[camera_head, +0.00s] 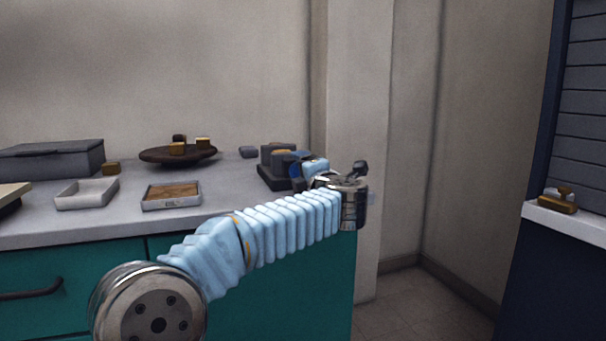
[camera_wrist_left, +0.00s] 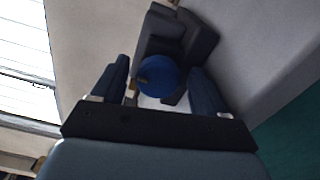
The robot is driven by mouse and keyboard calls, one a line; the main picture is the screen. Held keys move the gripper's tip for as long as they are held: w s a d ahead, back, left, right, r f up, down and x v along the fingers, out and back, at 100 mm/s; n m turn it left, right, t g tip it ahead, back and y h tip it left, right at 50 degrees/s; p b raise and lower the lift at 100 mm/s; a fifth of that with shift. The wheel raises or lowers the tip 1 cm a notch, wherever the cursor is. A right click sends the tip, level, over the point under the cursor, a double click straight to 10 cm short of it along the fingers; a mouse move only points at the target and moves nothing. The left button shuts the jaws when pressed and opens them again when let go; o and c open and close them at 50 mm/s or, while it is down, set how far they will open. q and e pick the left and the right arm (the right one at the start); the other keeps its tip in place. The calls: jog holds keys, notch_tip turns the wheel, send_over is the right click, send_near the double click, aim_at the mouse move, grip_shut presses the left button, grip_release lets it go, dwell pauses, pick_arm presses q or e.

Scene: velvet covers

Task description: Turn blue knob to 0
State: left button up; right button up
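The blue knob (camera_head: 295,171) is on a dark grey device (camera_head: 272,177) at the right end of the counter, partly hidden behind my left gripper. In the left wrist view the round blue knob (camera_wrist_left: 160,76) lies between the two dark fingers, in front of the dark device (camera_wrist_left: 178,38). My left gripper (camera_head: 304,169) is close to the knob, its fingers apart with a small gap showing on each side of the knob. I cannot tell whether the fingertips reach around it. No setting marks are readable. My right gripper is not in view.
The grey counter (camera_head: 225,181) holds a white tray (camera_head: 87,193), a tray with a brown inset (camera_head: 172,205), a dark round dish (camera_head: 156,156) with small blocks, and a grey box (camera_head: 52,158). A wall stands behind. A brown object (camera_head: 557,203) sits on a ledge at right.

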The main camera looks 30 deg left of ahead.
pick_arm(q)
jog(key=v, duration=1.3)
jog(key=shift+s+d, duration=0.25)
jog(key=shift+s, duration=0.05)
jog(key=shift+w, duration=0.1)
